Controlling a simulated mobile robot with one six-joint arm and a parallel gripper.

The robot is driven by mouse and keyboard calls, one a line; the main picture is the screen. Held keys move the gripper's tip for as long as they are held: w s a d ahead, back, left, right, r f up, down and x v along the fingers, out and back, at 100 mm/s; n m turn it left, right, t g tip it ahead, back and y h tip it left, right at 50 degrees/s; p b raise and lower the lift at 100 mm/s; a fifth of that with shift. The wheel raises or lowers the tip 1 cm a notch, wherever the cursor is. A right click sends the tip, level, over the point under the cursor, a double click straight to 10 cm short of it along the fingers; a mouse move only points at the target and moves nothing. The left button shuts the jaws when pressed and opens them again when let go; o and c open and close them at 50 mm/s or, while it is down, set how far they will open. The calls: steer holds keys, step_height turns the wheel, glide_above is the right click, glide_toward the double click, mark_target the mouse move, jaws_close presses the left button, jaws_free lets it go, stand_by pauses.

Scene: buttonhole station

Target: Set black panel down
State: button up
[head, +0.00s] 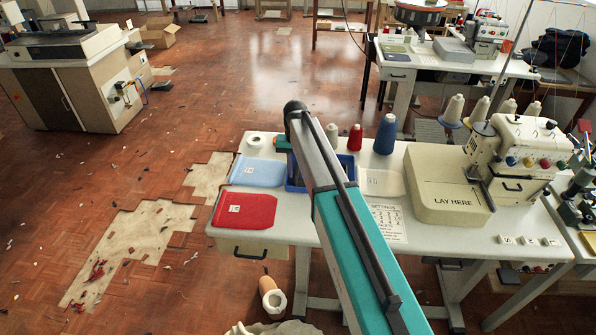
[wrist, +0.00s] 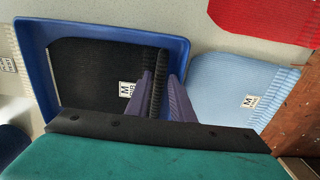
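The black panel (wrist: 85,75), with a white M label, lies in or just over the blue tray (wrist: 105,30) in the wrist view. Its ribbed edge runs along the tray's right side. My gripper (wrist: 161,85) is over that side, its two purple fingers on either side of the ribbed edge, which fills the narrow gap between them. It looks shut on that edge. Whether the panel touches the tray floor all over is hard to tell. In the head view the blue tray (head: 292,186) shows only in part behind my arm, which hides the gripper and the panel.
A light blue panel (head: 257,172) and a red panel (head: 245,209) lie flat left of the tray on the white table (head: 285,235). A pale panel (head: 382,183), thread cones (head: 385,134) and a "LAY HERE" block (head: 447,185) by the sewing machine stand to the right.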

steer(key=shift+r, duration=0.15)
step_height(320, 180, up, 12)
steer(key=b, duration=0.3)
stand_by(0.7)
stand_by(0.5)
